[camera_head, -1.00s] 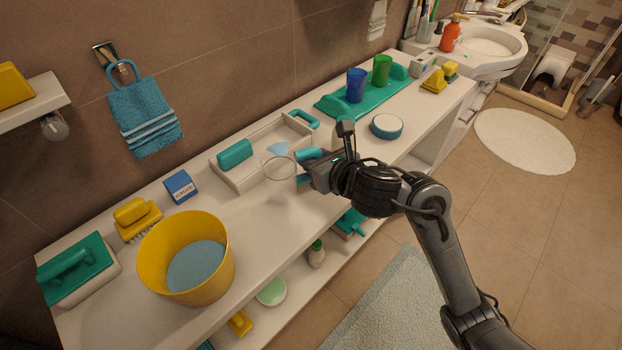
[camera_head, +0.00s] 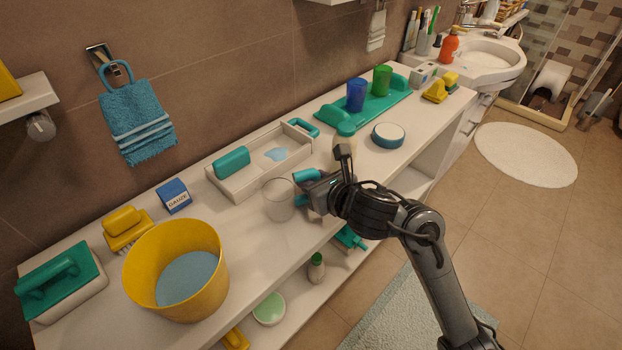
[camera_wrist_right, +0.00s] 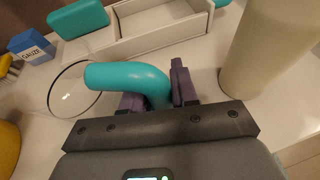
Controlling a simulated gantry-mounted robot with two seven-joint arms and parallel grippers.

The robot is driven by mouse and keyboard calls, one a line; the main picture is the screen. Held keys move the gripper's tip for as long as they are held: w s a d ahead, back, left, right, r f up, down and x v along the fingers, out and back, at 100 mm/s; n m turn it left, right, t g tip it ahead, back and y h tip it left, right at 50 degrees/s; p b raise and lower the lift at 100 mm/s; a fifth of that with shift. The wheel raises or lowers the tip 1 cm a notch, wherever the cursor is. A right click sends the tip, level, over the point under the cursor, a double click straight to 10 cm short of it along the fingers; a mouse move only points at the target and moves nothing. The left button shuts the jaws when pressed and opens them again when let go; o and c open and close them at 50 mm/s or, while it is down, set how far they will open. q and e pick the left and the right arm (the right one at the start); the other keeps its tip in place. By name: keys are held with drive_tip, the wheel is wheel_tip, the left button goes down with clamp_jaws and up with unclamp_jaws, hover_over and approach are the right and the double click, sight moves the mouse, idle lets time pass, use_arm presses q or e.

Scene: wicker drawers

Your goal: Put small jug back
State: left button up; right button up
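The small jug (camera_head: 279,203) is clear, with a teal handle (camera_head: 307,174). It appears upright in the head view, in front of the white tray. I cannot tell whether its base touches the counter. My right gripper (camera_head: 308,190) is at the jug's right side. In the right wrist view the handle (camera_wrist_right: 128,76) passes between the two purple fingers, which are closed on it, and the clear rim (camera_wrist_right: 75,90) shows at left. My left gripper is in neither view.
A white tray (camera_head: 228,191) with teal grips lies behind the jug. A yellow bucket (camera_head: 205,283) and a blue gauze box (camera_head: 174,196) stand left. A cream cylinder (camera_wrist_right: 265,45) is close to the right of my gripper. Bare counter lies between bucket and jug.

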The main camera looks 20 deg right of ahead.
drive_tip(key=o, duration=0.4)
